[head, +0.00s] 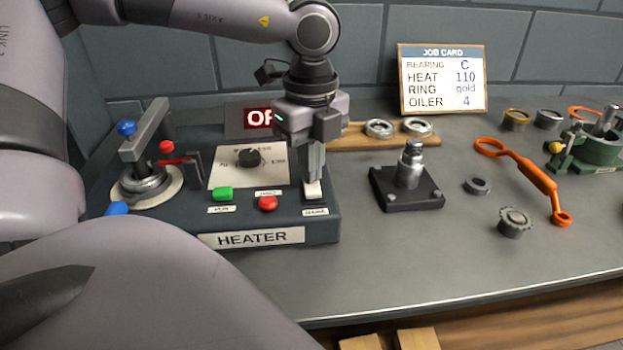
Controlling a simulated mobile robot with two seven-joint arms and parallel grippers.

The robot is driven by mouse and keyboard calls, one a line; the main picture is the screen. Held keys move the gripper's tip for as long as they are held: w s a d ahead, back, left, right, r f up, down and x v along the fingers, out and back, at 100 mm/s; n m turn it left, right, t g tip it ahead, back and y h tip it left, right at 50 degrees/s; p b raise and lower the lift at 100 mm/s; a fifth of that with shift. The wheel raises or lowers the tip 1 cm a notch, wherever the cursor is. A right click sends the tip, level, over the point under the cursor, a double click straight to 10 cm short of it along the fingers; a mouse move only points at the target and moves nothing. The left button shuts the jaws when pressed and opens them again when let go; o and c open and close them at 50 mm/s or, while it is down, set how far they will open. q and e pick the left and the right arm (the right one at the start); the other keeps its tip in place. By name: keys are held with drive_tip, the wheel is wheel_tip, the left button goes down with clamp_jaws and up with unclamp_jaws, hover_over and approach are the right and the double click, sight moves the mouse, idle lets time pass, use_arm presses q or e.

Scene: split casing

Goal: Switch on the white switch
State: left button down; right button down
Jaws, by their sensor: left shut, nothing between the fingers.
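The white switch (313,191) is a small white rocker or lever at the right end of the dark heater box (325,228), above a small label. My left gripper (314,176) is shut and empty, pointing down, with its fingertips right at the top of the switch; whether they touch it I cannot tell. The heater's display (259,117) shows red letters starting "OF", and the gripper hides the rest. A black knob (249,158), a green button (223,193) and a red button (268,203) sit left of the switch. My right gripper is not in view.
A black block with a metal post (408,182) stands right of the heater. An orange tool (528,172), a gear (514,222) and a small ring (477,185) lie farther right. A job card (443,79) stands at the back. The front middle of the bench is clear.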

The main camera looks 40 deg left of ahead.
use_arm(q)
drive_tip(key=shift+r+p, duration=1.45)
drive_tip(key=shift+r, duration=1.95)
